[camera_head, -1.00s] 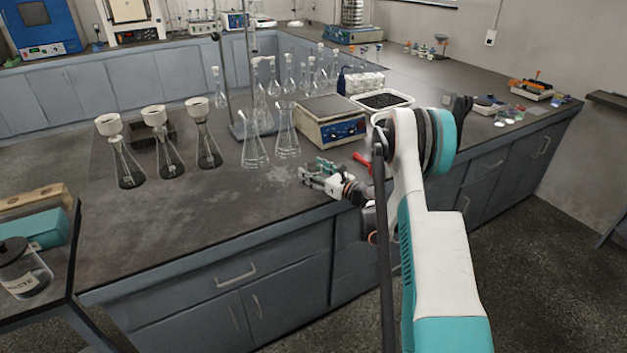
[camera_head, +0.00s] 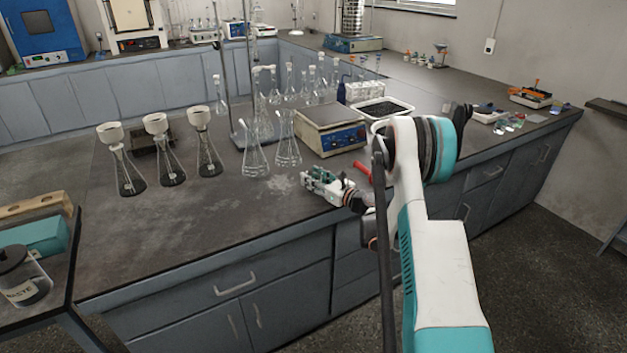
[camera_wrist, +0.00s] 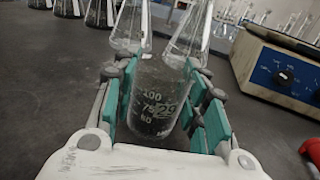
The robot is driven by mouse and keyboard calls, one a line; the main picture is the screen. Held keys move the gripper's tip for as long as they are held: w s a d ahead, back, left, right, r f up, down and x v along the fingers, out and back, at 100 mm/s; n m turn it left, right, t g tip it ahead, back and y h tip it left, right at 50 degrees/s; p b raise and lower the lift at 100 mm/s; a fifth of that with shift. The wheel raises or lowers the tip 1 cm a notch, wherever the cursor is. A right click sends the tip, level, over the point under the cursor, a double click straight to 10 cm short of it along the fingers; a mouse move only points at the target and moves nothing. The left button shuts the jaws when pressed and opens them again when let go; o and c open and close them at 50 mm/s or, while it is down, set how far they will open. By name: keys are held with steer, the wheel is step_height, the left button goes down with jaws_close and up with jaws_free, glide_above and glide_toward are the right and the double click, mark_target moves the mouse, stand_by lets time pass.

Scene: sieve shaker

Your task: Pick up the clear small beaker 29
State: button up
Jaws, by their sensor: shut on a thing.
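The clear small beaker 29 (camera_wrist: 160,105) shows in the wrist view, upright, with white graduations and the number 29 on its wall. My gripper (camera_wrist: 168,95) is shut on it, with the teal finger pads on its left and right sides. In the head view my gripper (camera_head: 310,180) is low over the front part of the dark bench. The beaker is hard to make out in that view. I cannot tell whether its base touches the bench.
Two clear conical flasks (camera_head: 252,158) stand just behind my gripper. A balance (camera_head: 330,140) and a red-handled object (camera_head: 362,170) are to the right. Several flasks with white funnels (camera_head: 158,160) stand at the left. The bench's front left area (camera_head: 170,240) is clear.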

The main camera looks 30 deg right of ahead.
step_height(320, 180, up, 25)
steer(key=p, duration=0.9)
steer(key=shift+f, duration=0.2)
stand_by(0.7)
stand_by(0.3)
